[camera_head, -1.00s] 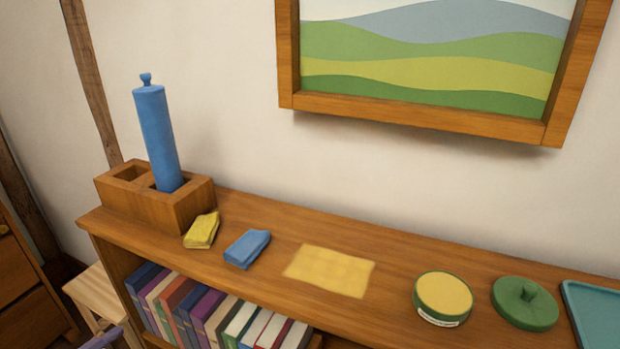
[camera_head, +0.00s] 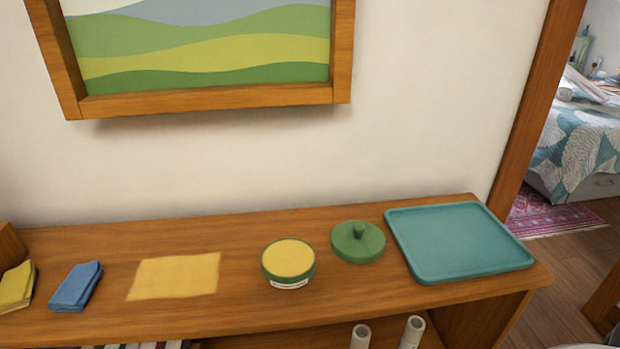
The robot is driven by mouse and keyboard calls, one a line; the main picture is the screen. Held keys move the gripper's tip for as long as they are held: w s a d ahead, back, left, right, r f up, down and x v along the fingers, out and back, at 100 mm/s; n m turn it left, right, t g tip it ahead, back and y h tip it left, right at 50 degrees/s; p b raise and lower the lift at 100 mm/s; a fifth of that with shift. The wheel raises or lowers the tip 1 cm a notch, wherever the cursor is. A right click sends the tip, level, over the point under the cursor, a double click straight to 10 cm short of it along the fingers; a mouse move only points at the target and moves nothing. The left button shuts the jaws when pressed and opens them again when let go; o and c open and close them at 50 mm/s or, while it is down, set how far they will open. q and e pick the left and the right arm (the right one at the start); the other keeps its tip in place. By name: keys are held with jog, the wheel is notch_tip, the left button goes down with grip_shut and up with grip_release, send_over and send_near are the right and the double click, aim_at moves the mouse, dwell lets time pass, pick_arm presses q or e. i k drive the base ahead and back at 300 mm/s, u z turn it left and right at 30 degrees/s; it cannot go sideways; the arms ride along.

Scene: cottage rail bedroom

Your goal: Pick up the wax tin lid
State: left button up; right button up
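The wax tin lid (camera_head: 359,244) is a round green disc with a small knob on top. It lies knob up on the wooden shelf top, between the wax tin and a teal tray. The wax tin (camera_head: 288,262) is round and green with a yellow top surface and a white label on its front. It stands just left of the lid, apart from it. Neither of my grippers shows in the head view.
The teal tray (camera_head: 458,242) lies right of the lid, close to it. A flat yellow cloth (camera_head: 175,276), a folded blue cloth (camera_head: 75,286) and a folded yellow cloth (camera_head: 16,286) lie to the left on the shelf top (camera_head: 235,235). A picture frame (camera_head: 210,95) hangs above. Two white rolls (camera_head: 411,333) stand below.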

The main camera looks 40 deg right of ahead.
aim_at(355, 242)
jog(key=z, duration=0.8)
jog(key=i, duration=0.25)
jog(key=z, duration=0.65)
